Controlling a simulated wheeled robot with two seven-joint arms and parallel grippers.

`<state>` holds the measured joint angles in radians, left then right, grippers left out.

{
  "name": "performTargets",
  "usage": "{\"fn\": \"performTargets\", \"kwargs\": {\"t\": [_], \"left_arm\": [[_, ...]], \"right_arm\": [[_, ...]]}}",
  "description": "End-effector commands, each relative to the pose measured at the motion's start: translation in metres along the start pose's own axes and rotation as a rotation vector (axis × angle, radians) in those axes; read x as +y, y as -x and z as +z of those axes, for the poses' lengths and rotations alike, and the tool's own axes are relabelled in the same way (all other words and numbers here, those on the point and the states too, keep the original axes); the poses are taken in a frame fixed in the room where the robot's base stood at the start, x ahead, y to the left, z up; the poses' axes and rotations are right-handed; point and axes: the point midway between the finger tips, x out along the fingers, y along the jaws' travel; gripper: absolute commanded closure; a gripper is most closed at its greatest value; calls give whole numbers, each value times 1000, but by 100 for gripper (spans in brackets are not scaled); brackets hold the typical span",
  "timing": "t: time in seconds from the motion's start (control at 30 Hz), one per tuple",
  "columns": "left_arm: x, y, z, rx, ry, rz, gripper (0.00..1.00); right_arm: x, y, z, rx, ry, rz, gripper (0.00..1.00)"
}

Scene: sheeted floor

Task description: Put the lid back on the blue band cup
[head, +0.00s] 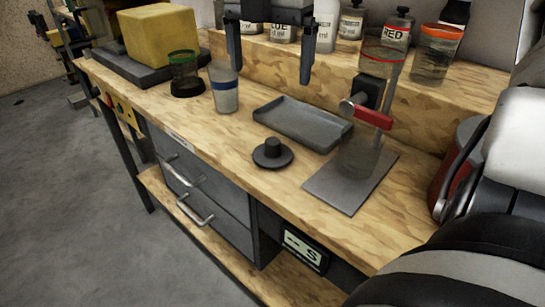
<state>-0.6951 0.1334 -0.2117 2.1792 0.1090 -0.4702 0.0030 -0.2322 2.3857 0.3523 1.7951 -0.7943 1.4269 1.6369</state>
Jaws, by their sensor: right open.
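The blue band cup (226,100) stands upright on the wooden bench, left of the middle. It is clear, with a blue band near the rim and pale contents low inside. A dark round lid with a knob (272,153) lies on the bench near the front edge, to the right of and nearer than the cup. My right gripper (272,75) is open and empty at the top of the view, fingers pointing down. It appears beyond and right of the cup, apart from the cup and lid. My left gripper is not in view.
A grey tray (303,124) lies behind the lid. A stand with a red handle (373,116) and a clear vessel are to its right. A green band cup (184,66) and a yellow block (160,36) are at left.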

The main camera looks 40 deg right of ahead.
Motion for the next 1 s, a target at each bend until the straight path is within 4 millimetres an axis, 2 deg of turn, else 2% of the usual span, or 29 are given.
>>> {"fn": "performTargets", "kwargs": {"t": [0.33, 0.43, 0.57, 0.8, 1.0], "left_arm": [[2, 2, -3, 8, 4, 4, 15], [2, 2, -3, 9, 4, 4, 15], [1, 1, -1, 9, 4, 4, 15], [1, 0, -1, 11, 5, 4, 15], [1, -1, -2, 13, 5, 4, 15]], "right_arm": [[0, -2, 0, 0, 0, 0, 6], [0, -8, 0, 2, 0, -2, 6], [-1, -31, 0, 4, 2, -4, 6], [-1, -82, 0, 3, 1, -4, 6], [0, -106, 1, 1, 0, -2, 6]]}}
